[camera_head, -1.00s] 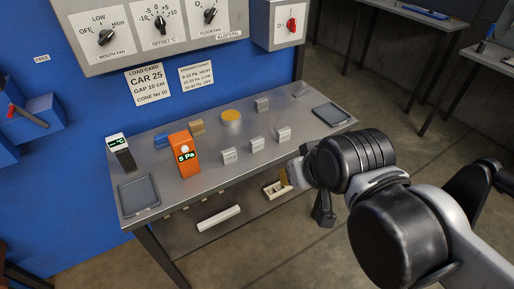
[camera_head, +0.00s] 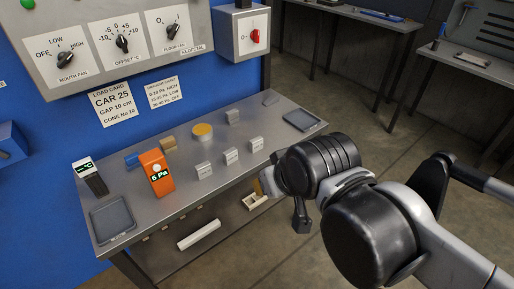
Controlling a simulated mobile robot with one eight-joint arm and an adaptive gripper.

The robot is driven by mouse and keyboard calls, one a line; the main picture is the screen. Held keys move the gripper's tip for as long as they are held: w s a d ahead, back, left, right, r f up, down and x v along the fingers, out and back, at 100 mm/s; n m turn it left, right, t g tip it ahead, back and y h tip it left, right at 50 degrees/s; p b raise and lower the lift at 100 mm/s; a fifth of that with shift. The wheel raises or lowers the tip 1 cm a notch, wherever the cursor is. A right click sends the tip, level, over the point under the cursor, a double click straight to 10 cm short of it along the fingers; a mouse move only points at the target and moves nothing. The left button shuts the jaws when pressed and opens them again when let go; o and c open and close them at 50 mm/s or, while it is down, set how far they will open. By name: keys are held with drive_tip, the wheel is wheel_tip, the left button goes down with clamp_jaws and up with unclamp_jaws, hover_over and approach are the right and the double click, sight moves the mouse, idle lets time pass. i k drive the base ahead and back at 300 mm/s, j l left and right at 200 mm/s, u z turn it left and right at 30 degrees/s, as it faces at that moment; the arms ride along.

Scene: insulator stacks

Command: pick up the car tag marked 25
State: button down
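Several small grey upright blocks with pale marked faces stand on the metal table (camera_head: 130,195); they look like the tags. One block (camera_head: 204,170) is at front left, one block (camera_head: 231,156) in the middle, one block (camera_head: 257,144) at front right, and one block (camera_head: 233,117) farther back. Their markings are too small to read, so I cannot tell which is 25. A dark part of my gripper (camera_head: 302,216) shows below my arm, beyond the table's front right edge and apart from the blocks. My arm hides most of it, and its opening cannot be seen.
An orange meter (camera_head: 156,174), a yellow-topped round tin (camera_head: 203,132), a tan block (camera_head: 168,143) and a blue block (camera_head: 132,160) stand left of the tags. Dark trays lie at the left (camera_head: 112,219) and right (camera_head: 302,121) ends. A load card (camera_head: 113,103) reads CAR 25.

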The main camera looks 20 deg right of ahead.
sight(203, 170)
drive_tip(key=k+j+z, duration=0.3)
drive_tip(key=k, duration=0.2)
drive_tip(key=k+j+z, duration=0.15)
drive_tip(key=k+z, duration=0.2)
drive_tip(key=k, duration=0.2)
